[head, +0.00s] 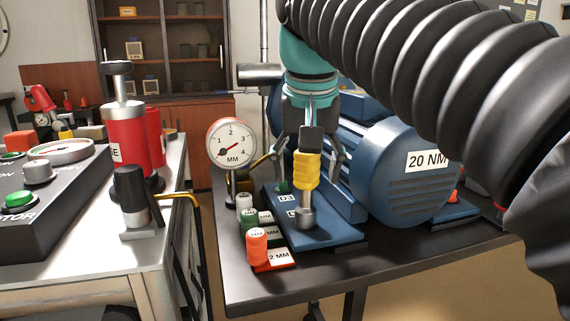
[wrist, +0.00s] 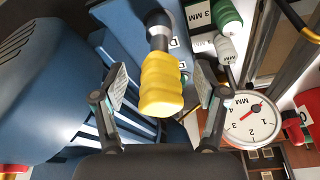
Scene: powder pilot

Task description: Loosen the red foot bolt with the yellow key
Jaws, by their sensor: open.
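The yellow key (head: 306,171) stands upright on the near blue motor foot, its grey socket end (head: 305,216) down at the foot plate; what is under the socket is hidden. My gripper (head: 309,158) is open above that foot, one finger on each side of the key's grip. In the wrist view the yellow grip (wrist: 161,85) shows between the open fingers (wrist: 163,92), with gaps on both sides. A red bolt (head: 455,197) shows on the motor's right-hand foot, partly hidden by the motor; a red piece (wrist: 14,169) also shows at lower left in the wrist view.
The blue motor (head: 395,180) marked 20 NM fills the dark table (head: 400,262) to the right. A dial gauge (head: 231,144) and several coloured shim holders (head: 257,244) stand left of the foot. A bench with a control box (head: 50,205) and red jack is further left.

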